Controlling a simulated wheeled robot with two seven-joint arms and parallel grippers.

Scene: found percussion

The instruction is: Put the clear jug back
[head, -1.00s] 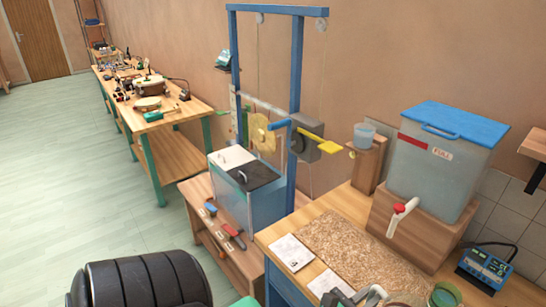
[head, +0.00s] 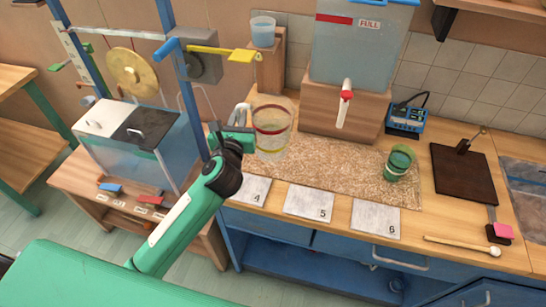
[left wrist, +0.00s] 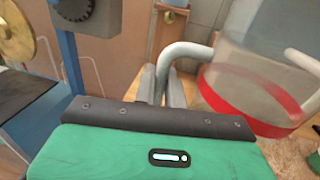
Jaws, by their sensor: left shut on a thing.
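The clear jug (head: 272,128) has a red band near its top and a yellow band lower down. It stands out over the left part of the speckled cork mat in the head view; whether its base touches the mat I cannot tell. My left gripper (head: 240,135) is shut on the jug's pale handle, at the jug's left side. In the left wrist view the fingers (left wrist: 162,88) close around the handle (left wrist: 180,52), and the jug (left wrist: 265,75) fills the right side. My right gripper is not in view.
The cork mat (head: 335,178) has white cards numbered 4, 5 and 6 (head: 375,218) along its front. A green cup (head: 398,163) stands at its right. A tank marked FULL with a red-handled tap (head: 345,95) is behind. A yellow lever (head: 225,52) juts in at the left.

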